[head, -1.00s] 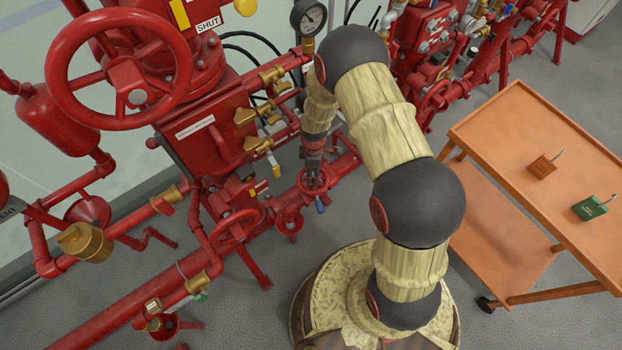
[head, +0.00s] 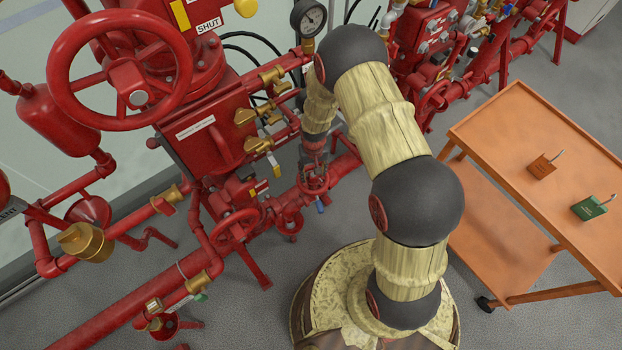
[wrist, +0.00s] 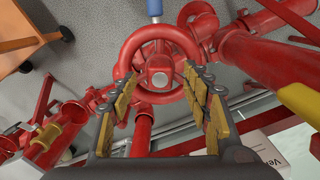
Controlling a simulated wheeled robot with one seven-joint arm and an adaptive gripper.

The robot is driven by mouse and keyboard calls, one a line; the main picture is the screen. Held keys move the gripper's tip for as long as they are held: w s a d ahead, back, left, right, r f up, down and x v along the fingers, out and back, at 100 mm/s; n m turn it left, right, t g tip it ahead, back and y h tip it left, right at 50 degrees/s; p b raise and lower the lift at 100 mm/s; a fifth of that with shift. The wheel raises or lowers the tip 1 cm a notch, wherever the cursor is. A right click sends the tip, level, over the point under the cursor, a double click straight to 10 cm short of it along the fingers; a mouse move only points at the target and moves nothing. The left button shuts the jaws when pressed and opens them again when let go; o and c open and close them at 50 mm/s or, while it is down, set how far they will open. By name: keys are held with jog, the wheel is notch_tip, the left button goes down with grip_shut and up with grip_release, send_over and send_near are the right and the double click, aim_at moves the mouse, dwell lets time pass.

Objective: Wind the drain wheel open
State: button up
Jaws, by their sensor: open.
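A small red handwheel (wrist: 132,44) with a pale hub bolt fills the middle of the wrist view. It also shows in the head view (head: 304,186), low on the red pipework. No label on it is readable, so I cannot confirm that it is the drain wheel. My gripper (wrist: 160,80) is open, with yellow-padded fingers on either side of the hub. The left fingertips are by the left rim; the right fingertips overlap the right part of the wheel. I cannot tell whether they touch it. In the head view my gripper (head: 314,158) comes down onto the wheel from above.
A blue handle (wrist: 153,8) lies just beyond the wheel. A large red handwheel (head: 62,68) and a smaller one (head: 237,226) are to the left. Red pipes and brass valves (head: 258,145) crowd around. An orange cart (head: 490,125) stands right, with grey floor before it.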

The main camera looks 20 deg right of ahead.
aim_at(313, 177)
jog(key=shift+m, duration=0.3)
notch_tip(313, 177, down, 3)
jog(key=shift+f+b, duration=0.1)
jog(key=shift+b, duration=1)
jog(key=shift+s, duration=0.1)
jog(key=shift+o, duration=0.3)
